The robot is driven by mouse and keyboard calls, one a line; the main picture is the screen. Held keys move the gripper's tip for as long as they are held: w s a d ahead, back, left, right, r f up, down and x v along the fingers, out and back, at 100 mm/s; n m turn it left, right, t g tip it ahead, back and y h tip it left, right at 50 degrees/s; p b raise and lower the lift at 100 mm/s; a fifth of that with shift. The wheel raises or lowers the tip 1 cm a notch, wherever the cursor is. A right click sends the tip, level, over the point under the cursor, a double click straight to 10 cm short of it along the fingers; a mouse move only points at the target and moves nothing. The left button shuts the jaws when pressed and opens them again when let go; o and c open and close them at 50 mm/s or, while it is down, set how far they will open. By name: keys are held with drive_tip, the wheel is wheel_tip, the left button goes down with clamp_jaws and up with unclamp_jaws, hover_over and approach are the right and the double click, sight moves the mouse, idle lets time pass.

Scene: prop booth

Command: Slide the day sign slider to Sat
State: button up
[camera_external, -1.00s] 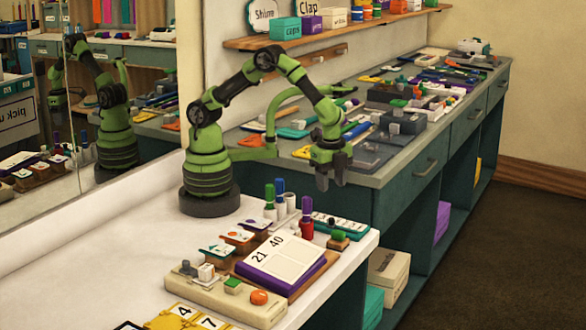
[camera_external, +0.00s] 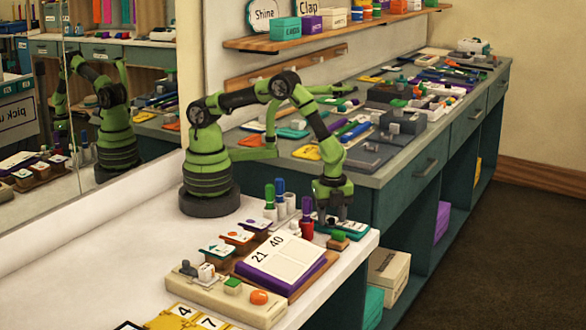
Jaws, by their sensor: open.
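A teal strip with small white labels (camera_external: 356,227) lies near the right edge of the white table and looks like the day sign; its lettering is too small to read. My gripper (camera_external: 333,217) is open and points down right over the strip, hiding most of it. Whether the fingers touch the strip or straddle its slider cannot be told. A brown block with a green top (camera_external: 338,238) sits just in front of the strip; I cannot tell whether it belongs to the sign.
A red-purple marker (camera_external: 307,220) stands close left of my gripper, with green and blue markers (camera_external: 280,196) beyond. A flip pad reading "21 40" (camera_external: 285,262) lies in front. The table's right edge (camera_external: 362,247) is close.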

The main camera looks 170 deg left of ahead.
sight(316, 223)
drive_tip(key=shift+f, duration=0.1)
clamp_jaws()
drive_tip(key=shift+s+d, duration=1.55)
unclamp_jaws()
wheel_tip(316, 223, up, 10)
